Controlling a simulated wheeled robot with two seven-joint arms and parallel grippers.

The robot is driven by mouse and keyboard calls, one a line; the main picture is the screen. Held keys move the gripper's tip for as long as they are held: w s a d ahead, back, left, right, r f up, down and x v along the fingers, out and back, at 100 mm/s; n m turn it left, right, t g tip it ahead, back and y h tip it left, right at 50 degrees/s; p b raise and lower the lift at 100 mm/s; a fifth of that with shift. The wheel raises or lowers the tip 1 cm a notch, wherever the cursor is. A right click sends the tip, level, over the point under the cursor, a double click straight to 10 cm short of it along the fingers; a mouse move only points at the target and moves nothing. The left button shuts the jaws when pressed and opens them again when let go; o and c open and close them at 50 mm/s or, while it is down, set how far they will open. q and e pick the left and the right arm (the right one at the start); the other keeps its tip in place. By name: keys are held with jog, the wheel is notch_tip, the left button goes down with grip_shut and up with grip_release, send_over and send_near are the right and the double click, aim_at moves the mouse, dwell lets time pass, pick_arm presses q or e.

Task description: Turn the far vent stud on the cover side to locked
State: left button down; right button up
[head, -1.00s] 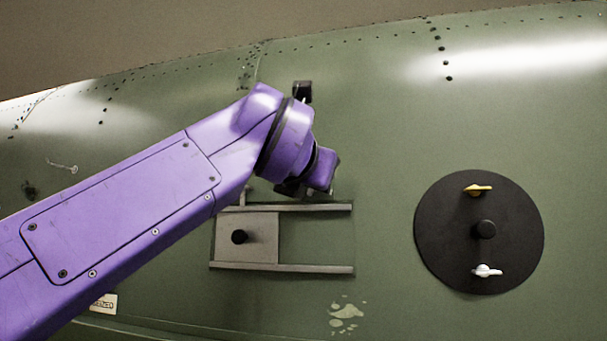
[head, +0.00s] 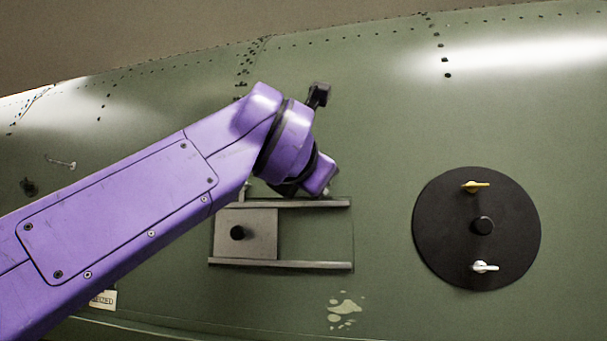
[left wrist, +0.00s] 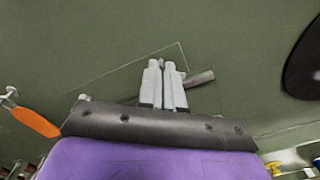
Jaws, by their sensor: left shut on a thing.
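My left gripper (head: 320,180) is at the upper rail of the vent, near the rail's right end, on the side towards the round black cover (head: 440,228). In the head view my wrist hides its fingertips and most of the stud there. In the left wrist view the two grey fingers (left wrist: 163,84) are close together, shut on the far vent stud, of which only a small grey bit (left wrist: 162,62) shows. Its locked or unlocked state cannot be read. Another small stud (head: 243,192) stands at the upper rail's left. My right gripper is not in view.
The vent's sliding plate (head: 258,246) with a black knob sits left between the upper rail (head: 318,204) and lower rail (head: 310,265). The cover bears a yellow latch (head: 476,187) and a white latch (head: 485,267). An orange tab (left wrist: 36,122) shows in the left wrist view.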

pick_arm(q)
jog(key=c, duration=1.4)
grip_release()
jog(key=shift+d+f, duration=0.55)
jog(key=o, duration=0.5)
jog(key=shift+d, duration=0.2)
jog(key=o, duration=0.3)
jog(key=shift+s+d+r, duration=0.1)
jog(key=shift+d+r, duration=0.05)
jog(key=shift+d, duration=0.1)
jog(key=s+a+b, duration=0.3)
jog(key=s+b, duration=0.1)
jog(key=s, duration=0.6)
jog(key=shift+b, duration=0.4)
jog(key=shift+w+d+r, duration=0.1)
jog(key=shift+c, duration=0.4)
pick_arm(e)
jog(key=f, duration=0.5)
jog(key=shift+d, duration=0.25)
